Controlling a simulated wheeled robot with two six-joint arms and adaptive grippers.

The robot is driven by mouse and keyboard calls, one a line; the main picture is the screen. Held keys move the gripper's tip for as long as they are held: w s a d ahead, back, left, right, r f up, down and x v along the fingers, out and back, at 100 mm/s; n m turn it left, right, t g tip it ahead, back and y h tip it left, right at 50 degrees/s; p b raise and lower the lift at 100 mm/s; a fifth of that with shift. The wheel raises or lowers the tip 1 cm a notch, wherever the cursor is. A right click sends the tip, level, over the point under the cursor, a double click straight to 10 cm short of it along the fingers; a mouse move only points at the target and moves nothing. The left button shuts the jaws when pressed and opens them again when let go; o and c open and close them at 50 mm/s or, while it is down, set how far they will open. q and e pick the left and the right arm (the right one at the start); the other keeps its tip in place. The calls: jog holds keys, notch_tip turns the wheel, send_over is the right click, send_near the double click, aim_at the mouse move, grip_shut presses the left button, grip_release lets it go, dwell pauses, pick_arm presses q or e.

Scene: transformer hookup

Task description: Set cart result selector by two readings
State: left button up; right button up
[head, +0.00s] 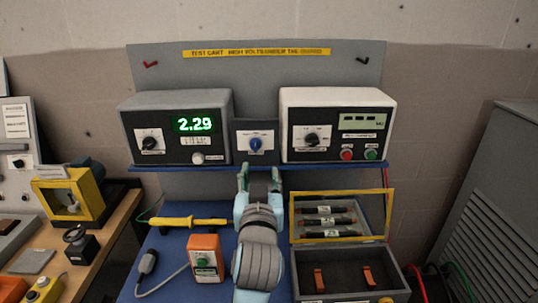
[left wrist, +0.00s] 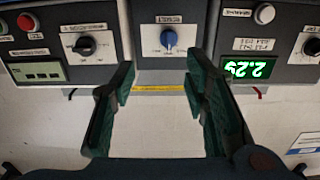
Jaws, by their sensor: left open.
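The cart's result selector, a blue knob (head: 255,144) on a small grey panel, sits between two meter boxes; it also shows in the left wrist view (left wrist: 168,38). The left meter (head: 176,127) reads 2.29 in green digits and has a black dial. The right meter (head: 337,125) has a pale display whose content is too small to read, a black dial, and red and green buttons. My left gripper (head: 259,172) is open and empty, just below and in front of the blue knob. In the left wrist view its fingers (left wrist: 160,75) are apart, with the knob beyond them.
An open case (head: 343,247) stands right of my arm. A wooden bench (head: 112,225) is at left, a grey cabinet (head: 490,210) at right.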

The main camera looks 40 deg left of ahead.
pick_arm(q)
jog(key=w, duration=0.1)
send_near(255, 144)
jog(key=s+a+x, duration=0.1)
jog(key=x, duration=0.4)
jog(key=w, duration=0.1)
jog(key=w+a, duration=0.1)
jog(key=w, duration=0.3)
jog(key=shift+a+f, duration=0.25)
jog(key=shift+a, duration=0.05)
jog(key=shift+w, duration=0.2)
jog(key=shift+s+r, duration=0.15)
jog(key=shift+s, duration=0.3)
jog(key=shift+c, duration=0.9)
grip_shut()
jog(key=shift+p, duration=0.3)
pick_arm(e)
jog(key=shift+s+r, duration=0.3)
jog(key=shift+s, duration=0.6)
